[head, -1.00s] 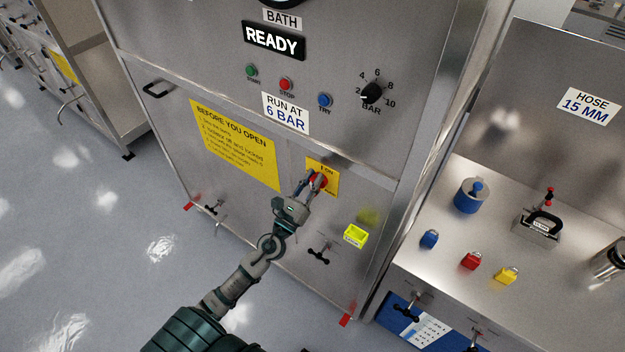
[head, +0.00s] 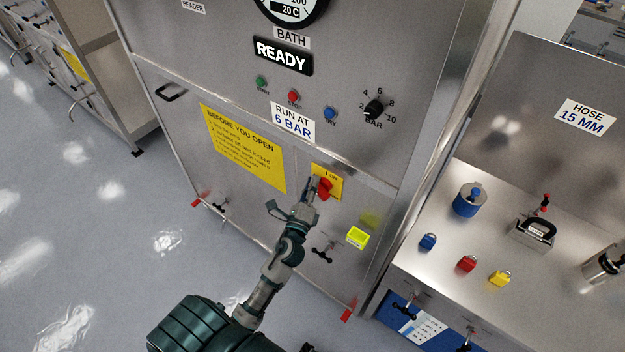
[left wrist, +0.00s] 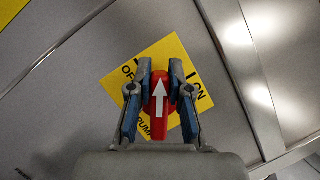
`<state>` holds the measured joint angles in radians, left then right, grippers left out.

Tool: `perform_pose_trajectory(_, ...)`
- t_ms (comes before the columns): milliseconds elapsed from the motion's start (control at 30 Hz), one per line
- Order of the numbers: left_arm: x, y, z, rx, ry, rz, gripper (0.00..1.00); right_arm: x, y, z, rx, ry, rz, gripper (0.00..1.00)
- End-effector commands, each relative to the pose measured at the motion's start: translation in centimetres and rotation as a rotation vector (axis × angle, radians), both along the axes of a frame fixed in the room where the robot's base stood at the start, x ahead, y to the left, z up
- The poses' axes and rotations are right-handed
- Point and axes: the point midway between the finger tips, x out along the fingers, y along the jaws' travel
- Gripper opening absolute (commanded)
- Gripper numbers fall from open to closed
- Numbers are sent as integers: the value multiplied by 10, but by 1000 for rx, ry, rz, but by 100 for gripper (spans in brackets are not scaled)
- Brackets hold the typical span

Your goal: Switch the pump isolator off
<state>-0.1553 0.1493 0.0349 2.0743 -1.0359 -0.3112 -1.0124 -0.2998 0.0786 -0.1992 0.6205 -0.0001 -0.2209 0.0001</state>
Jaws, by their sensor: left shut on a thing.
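The pump isolator is a red handle (head: 325,188) with a white arrow, on a yellow plate (head: 334,177) low on the steel cabinet front. In the left wrist view, the red handle (left wrist: 160,100) sits between the fingers of my left gripper (left wrist: 160,92), which is shut on it. The arrow points up in that view, at the plate's upper corner, between the OFF mark on the left and the I ON mark on the right. Fingers cover part of the lettering. In the head view my left gripper (head: 316,187) reaches the handle from below left.
A bright yellow open box (head: 358,237) is on the cabinet front to the right of and below the isolator. A black clamp handle (head: 322,253) sits below. A bench to the right holds blue (head: 428,242), red (head: 467,264) and yellow (head: 500,279) padlocks.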

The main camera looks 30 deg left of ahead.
Motion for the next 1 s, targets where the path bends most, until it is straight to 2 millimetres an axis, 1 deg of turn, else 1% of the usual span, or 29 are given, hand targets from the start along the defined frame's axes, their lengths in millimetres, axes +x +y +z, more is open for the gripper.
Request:
perform_pose_trajectory(33,0,0,-2,-50,13,0,0,0,0,9,0,0,0,40)
perform_pose_trajectory(300,0,2,-8,-293,33,0,0,1,0,35,-1,-2,0,40)
perform_pose_trajectory(500,0,3,-12,-439,43,0,0,1,0,52,0,-3,0,40)
perform_pose_trajectory(733,0,3,-16,-549,52,-1,0,2,0,64,0,-4,0,40)
perform_pose_trajectory(1000,0,4,-19,-605,55,0,0,2,-1,69,-1,-3,1,40)
